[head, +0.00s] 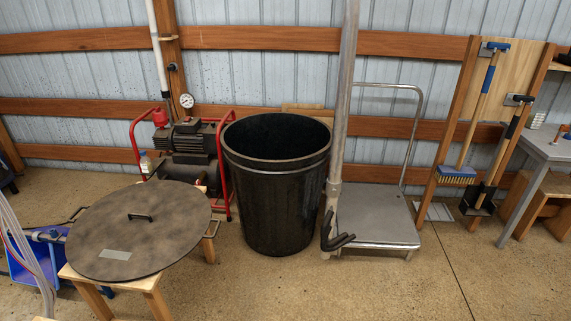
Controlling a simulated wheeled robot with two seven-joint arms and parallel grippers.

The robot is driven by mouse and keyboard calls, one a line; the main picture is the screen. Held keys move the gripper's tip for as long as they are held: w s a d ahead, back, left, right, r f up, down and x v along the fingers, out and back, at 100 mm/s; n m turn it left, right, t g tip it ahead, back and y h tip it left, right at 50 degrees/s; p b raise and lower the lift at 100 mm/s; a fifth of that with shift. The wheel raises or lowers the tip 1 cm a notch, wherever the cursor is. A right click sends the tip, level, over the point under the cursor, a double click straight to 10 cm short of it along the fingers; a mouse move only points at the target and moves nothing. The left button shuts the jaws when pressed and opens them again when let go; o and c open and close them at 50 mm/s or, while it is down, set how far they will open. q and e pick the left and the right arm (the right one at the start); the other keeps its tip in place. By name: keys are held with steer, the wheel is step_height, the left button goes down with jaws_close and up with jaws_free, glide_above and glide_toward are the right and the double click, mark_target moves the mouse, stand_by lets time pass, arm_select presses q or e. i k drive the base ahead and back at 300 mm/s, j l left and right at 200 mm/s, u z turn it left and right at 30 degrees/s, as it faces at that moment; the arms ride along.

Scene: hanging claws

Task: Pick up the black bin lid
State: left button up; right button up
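The black bin lid (140,232) is a large, round, dark disc with a worn brownish surface. It lies flat on a low wooden stool (153,296) at the left of the head view and overhangs its top. A small black handle (140,217) stands up near the lid's middle, and a pale label (115,254) sits near its front edge. The black bin (277,195) stands upright and uncovered on the floor, right of the lid. Neither of my grippers can be made out in this view.
A tall grey metal tube (343,110) with a black hooked end (337,237) comes down just right of the bin. A flat metal cart (375,217) stands behind it. A red-framed compressor (187,150) is behind the lid. A blue crate (30,268) is at far left. Front floor is clear.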

mark_target(138, 231)
steer(key=i+l+u, duration=0.15)
steer(key=i+l, duration=0.3)
steer(key=i+l+u, duration=0.15)
steer(key=i+l, duration=0.3)
steer(key=l, duration=0.2)
steer(key=u, duration=1.3)
